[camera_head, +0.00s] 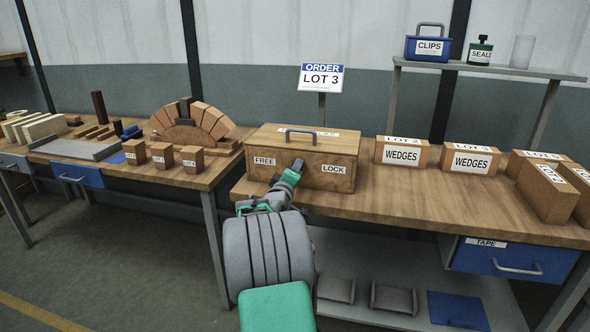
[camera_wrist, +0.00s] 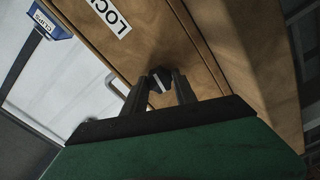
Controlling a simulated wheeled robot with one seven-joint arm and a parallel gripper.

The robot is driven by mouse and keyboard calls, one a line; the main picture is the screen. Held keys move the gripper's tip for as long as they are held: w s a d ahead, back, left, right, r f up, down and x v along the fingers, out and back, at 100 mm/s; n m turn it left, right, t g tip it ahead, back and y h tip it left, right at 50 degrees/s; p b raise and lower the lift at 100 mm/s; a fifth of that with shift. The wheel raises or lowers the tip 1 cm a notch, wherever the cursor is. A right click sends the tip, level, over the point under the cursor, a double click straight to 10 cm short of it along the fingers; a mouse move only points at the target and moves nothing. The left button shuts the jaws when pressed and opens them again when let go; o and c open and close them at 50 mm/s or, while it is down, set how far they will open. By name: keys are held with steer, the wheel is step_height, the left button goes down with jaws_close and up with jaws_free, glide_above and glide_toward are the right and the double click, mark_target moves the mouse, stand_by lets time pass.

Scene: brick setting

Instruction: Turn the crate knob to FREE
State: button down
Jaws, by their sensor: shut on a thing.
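The wooden crate (camera_head: 330,150) sits on the right-hand workbench, lid closed, with a grey handle on top. Its front has a FREE label (camera_head: 264,161) on the left and a LOCK label (camera_head: 333,169) on the right. In the wrist view the LOCK label (camera_wrist: 112,14) is at the upper left. The dark knob (camera_wrist: 159,79), with a pale mark, sits between my fingers against the crate front. My gripper (camera_head: 296,167) is shut on it; it also shows in the wrist view (camera_wrist: 161,84). I cannot tell clearly which label the mark points to. The FREE label is outside the wrist view.
Wedges boxes (camera_head: 470,160) stand right of the crate. An ORDER LOT 3 sign (camera_head: 322,78) stands behind it. A shelf (camera_head: 490,69) above holds a blue clips box (camera_head: 427,47). The left bench carries a brick arch (camera_head: 210,118) and small blocks. Bare bench top lies front right.

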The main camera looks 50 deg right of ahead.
steer(key=shift+n, duration=0.5)
steer(key=c, duration=1)
jaws_free()
steer(key=v, duration=0.7)
steer(key=shift+s+a, duration=0.2)
steer(key=shift+a, duration=0.15)
